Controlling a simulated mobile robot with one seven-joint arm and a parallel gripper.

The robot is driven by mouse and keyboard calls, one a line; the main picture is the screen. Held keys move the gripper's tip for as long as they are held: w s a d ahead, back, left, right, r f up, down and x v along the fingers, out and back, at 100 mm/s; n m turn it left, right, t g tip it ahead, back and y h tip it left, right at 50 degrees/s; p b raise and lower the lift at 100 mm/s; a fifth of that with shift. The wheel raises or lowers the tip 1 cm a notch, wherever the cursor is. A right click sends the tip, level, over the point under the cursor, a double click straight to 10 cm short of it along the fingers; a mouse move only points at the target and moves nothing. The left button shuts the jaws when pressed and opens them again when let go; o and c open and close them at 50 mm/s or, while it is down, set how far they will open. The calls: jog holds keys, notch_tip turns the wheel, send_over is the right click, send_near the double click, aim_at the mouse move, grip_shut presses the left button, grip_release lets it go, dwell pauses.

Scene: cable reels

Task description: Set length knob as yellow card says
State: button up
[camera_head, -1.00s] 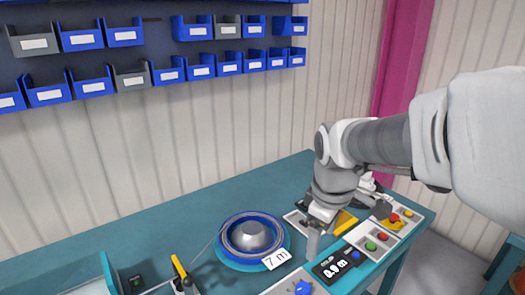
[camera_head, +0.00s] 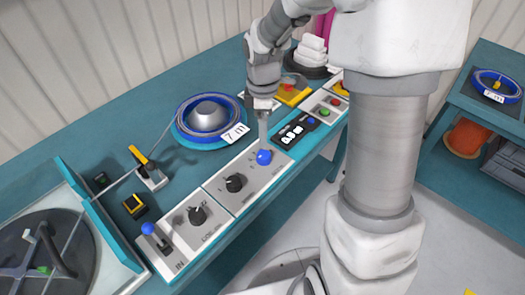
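My gripper (camera_head: 263,141) points down at the blue knob (camera_head: 264,157) on the grey panel strip along the bench's front edge. Its tips are at or just above the knob; I cannot tell whether they touch it. The fingers overlap, so their opening does not show. A black display (camera_head: 294,134) shows blurred digits. A yellow piece (camera_head: 292,96) lies behind the gripper; no writing shows on it.
A blue reel (camera_head: 207,117) with a white "7 m" tag (camera_head: 235,133) sits behind the strip. A blue-topped lever (camera_head: 148,229) stands at the strip's left end. Red and green buttons (camera_head: 325,112) lie right of the display. Another tagged reel (camera_head: 497,86) stands on the right table.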

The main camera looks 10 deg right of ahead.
aim_at(263, 155)
jog(key=f, duration=0.5)
jog(key=f+b, duration=0.1)
jog(key=f, duration=0.4)
jog(key=shift+w+d+f, duration=0.1)
jog(key=shift+w+f, duration=0.1)
jog(key=shift+f, duration=0.1)
grip_shut()
